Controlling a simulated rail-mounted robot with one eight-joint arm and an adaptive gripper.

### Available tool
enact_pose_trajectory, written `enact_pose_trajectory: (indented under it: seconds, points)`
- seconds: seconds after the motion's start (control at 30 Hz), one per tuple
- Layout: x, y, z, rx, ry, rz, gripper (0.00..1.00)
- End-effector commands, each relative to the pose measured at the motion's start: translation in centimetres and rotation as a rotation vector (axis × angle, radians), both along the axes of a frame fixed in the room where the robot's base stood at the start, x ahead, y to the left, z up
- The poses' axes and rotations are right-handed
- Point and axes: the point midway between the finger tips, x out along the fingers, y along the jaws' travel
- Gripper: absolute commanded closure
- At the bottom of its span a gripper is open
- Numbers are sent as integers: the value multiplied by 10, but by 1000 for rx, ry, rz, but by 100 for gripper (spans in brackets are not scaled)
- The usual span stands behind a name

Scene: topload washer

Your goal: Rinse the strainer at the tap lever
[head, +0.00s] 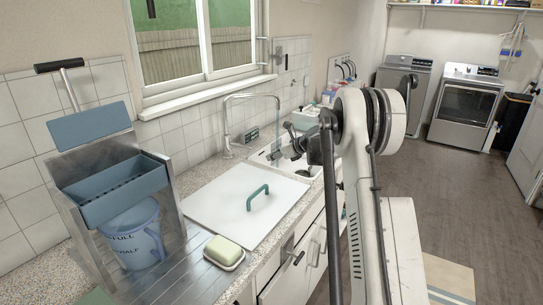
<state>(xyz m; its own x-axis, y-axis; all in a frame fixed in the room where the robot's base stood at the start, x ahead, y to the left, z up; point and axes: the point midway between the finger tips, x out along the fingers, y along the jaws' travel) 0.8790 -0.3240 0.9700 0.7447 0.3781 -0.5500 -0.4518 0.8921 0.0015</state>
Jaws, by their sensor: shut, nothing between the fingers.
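The tap (228,128) is a tall grey gooseneck behind the sink (262,157). A pale bluish vertical strip hangs below its spout; it looks like running water, but I cannot be sure. My gripper (289,147) is dark and small in view, over the sink near that strip. It is shut and empty. The tap lever cannot be made out clearly. I cannot identify the strainer with certainty; my arm and gripper hide part of the sink.
A white board with a green handle (225,200) lies on the counter left of the sink. Soap (223,250) sits on a dish in front. A metal stand with a blue bin (115,190) and a blue jug (136,240) is at left. Washers (466,105) stand far right.

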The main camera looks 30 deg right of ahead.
Motion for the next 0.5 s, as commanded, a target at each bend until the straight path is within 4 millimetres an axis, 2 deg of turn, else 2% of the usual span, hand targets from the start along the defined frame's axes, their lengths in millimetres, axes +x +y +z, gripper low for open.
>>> enact_pose_trajectory:
  seconds: [0.37, 0.5]
  points:
    - [53, 28, -39, -1, -1, 3, 100]
    - [58, 29, -19, -1, -1, 1, 100]
